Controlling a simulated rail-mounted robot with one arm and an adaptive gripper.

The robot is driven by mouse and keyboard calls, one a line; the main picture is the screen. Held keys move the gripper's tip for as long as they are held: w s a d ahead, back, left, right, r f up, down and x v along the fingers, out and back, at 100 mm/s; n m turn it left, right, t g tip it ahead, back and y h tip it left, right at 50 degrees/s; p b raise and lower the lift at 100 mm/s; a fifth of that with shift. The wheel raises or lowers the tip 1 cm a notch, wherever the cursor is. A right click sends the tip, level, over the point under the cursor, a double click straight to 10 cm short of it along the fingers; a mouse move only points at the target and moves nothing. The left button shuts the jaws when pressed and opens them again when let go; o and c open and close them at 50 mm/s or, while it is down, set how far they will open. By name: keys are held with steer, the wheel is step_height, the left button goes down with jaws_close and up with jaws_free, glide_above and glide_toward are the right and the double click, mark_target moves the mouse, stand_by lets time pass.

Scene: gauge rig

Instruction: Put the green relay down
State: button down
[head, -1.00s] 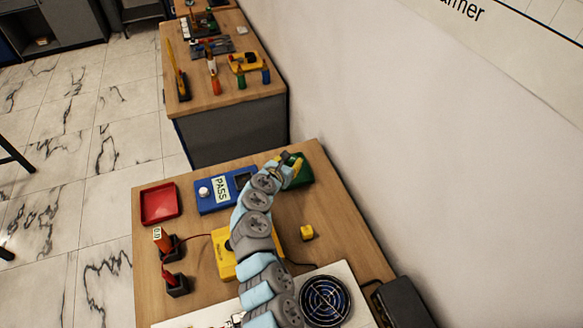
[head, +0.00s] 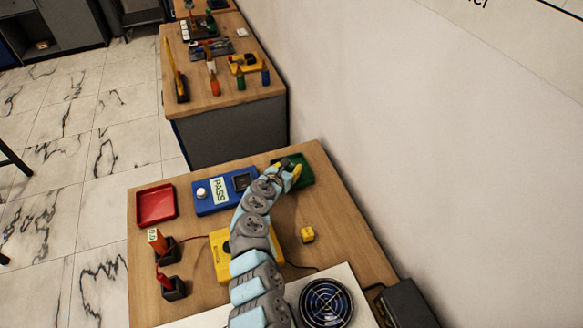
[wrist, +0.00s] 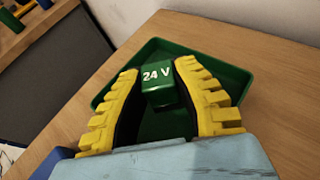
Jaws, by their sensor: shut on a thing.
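The green relay (wrist: 158,82), marked "24 V", sits between the two yellow fingers of my gripper (wrist: 157,70) in the wrist view. My gripper (head: 287,172) is shut on it, over the green tray (wrist: 228,76). The green tray (head: 306,176) is at the far right of the bench in the head view, partly covered by my gripper. The relay cannot be made out in the head view. I cannot tell whether the relay's underside touches the tray floor.
A blue box (head: 211,207) reading "PASS" stands left of the green tray, with a red tray (head: 156,205) beyond it. A yellow block (head: 307,234) lies on open wood. A yellow meter (head: 219,257) is partly behind my arm. The wall is close on the right.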

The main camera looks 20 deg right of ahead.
mark_target(290, 168)
steer(key=shift+f, duration=0.15)
steer(key=c, duration=1)
jaws_free()
steer(key=shift+o, duration=0.2)
steer(key=shift+r, duration=0.2)
steer(key=shift+s+a+r, duration=0.2)
steer(key=shift+r, duration=0.05)
steer(key=shift+p+v, duration=1.3)
steer(key=shift+v, duration=1.2)
steer(key=shift+p+v, duration=0.4)
steer(key=shift+v, duration=2.75)
steer(key=shift+f, duration=0.1)
